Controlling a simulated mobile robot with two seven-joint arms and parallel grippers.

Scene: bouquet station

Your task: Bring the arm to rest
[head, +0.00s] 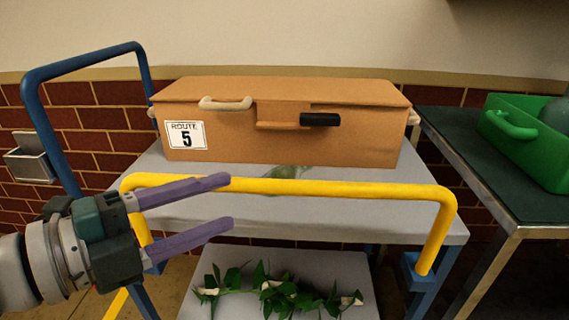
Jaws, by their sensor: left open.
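My left gripper (222,203) comes in from the left, in front of the cart's yellow handle rail (330,188). Its two purple fingers point right and are spread apart, with nothing between them. The upper finger overlaps the rail in the picture; I cannot tell whether they touch. My right gripper is not in view.
A closed cardboard box (290,135) labelled "Route 5" stands on the cart's grey top (400,175). White flowers with green leaves (275,290) lie on the lower shelf (230,258). A green crate (520,140) sits on the dark table (490,180) at right.

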